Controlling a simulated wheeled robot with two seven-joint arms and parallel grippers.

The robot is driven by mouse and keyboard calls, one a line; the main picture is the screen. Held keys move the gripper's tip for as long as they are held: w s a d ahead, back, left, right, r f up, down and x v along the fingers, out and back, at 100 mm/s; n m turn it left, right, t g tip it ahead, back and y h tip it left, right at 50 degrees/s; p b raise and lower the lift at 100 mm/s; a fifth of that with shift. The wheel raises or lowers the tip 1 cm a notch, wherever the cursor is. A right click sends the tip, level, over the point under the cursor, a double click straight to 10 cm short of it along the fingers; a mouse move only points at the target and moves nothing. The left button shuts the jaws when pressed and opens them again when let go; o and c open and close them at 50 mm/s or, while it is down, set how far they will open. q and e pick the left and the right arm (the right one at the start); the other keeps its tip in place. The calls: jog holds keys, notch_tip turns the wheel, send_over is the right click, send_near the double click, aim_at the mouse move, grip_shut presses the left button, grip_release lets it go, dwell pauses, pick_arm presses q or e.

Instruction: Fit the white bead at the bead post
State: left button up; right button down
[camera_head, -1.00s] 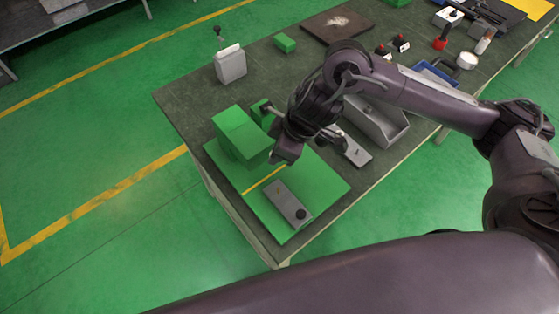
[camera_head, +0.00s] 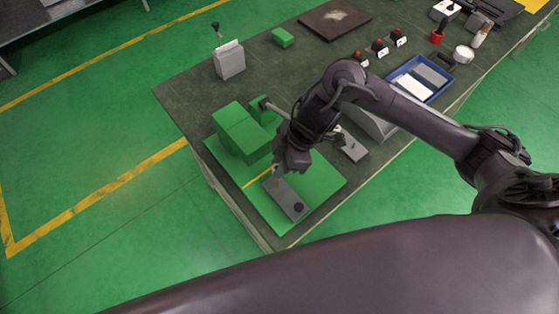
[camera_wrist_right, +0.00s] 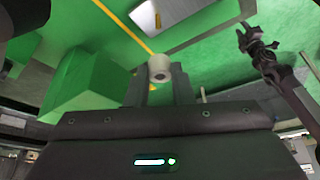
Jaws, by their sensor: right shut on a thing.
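The white bead (camera_wrist_right: 160,68) is a short pale cylinder with a hole in its end. In the right wrist view it sits between the fingertips of my right gripper (camera_wrist_right: 160,82), which is shut on it. In the head view my right gripper (camera_head: 279,172) is over the far end of a grey block (camera_head: 287,196) on the green base. A small brass-coloured pin (camera_wrist_right: 158,20) on this block may be the bead post. The bead appears apart from the pin; their height difference is unclear. The bead is hidden in the head view. My left gripper is not in view.
A tall green block (camera_head: 240,132) stands on the green base (camera_head: 325,182), left of my right gripper. A dark jointed rod (camera_wrist_right: 268,62) is close by on the right in the wrist view. A blue tray (camera_head: 425,77) lies farther back.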

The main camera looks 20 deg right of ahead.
jog(key=b, duration=0.4)
send_over(280, 187)
jog(key=shift+w+f, duration=0.15)
jog(key=shift+f, duration=2.8)
jog(key=shift+r+p, duration=0.1)
jog(key=shift+p, duration=0.9)
jog(key=shift+f+b, duration=0.85)
jog(key=shift+f, duration=0.75)
jog(key=c, duration=1.2)
grip_release()
jog(key=shift+b+v, duration=0.3)
jog(key=shift+v, duration=3.6)
